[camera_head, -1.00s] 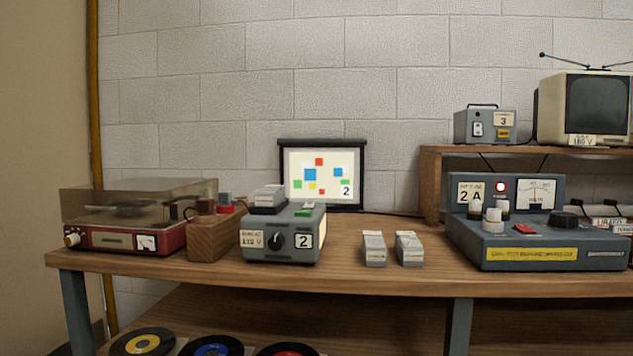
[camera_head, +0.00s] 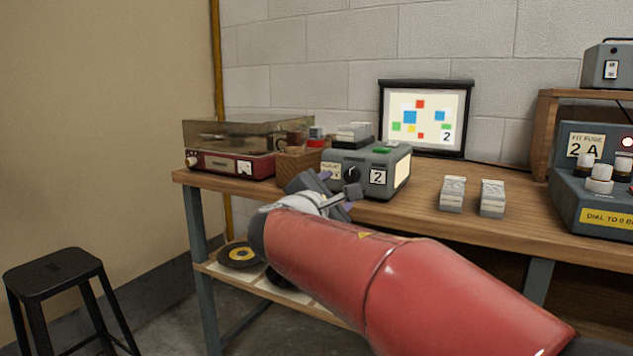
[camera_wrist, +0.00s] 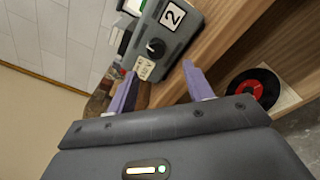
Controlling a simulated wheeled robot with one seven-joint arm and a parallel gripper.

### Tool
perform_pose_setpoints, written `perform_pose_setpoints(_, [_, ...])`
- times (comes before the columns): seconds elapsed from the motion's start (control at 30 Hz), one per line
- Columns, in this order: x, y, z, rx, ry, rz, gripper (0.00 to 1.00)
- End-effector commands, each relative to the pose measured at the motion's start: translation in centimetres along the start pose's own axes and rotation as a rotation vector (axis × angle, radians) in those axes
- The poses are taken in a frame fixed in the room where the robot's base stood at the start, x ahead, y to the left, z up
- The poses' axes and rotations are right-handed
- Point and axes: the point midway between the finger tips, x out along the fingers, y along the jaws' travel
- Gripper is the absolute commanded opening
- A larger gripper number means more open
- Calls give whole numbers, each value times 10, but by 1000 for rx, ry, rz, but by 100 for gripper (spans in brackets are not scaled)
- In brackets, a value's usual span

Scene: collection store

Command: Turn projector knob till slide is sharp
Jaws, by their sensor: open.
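The grey slide projector (camera_head: 388,159) stands on the wooden bench, with a "2" label on its front and a black focus knob (camera_head: 351,174) beside it. The knob also shows in the wrist view (camera_wrist: 156,48). The screen (camera_head: 427,117) behind shows coloured squares and a "2"; their edges look fairly crisp at this size, but I cannot tell whether focus is exact. My gripper (camera_head: 338,190) is in front of the projector's left front. In the wrist view my gripper (camera_wrist: 160,84) has its purple fingers spread and empty, with the knob beyond the gap, apart from them.
A red record player (camera_head: 232,164) and a wooden block (camera_head: 298,166) stand left of the projector. Two grey-white slide boxes, left (camera_head: 452,193) and right (camera_head: 492,197), stand to its right. A black stool (camera_head: 55,278) is on the floor at left.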

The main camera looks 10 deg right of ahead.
Motion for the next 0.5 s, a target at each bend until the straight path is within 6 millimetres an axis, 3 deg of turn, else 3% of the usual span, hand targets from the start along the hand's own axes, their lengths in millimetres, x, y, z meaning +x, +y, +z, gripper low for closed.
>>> perform_pose_setpoints(0.17, [16, 6, 0, -19, -9, 16, 51])
perform_pose_setpoints(0.5, [67, 6, 0, -17, -8, 14, 51])
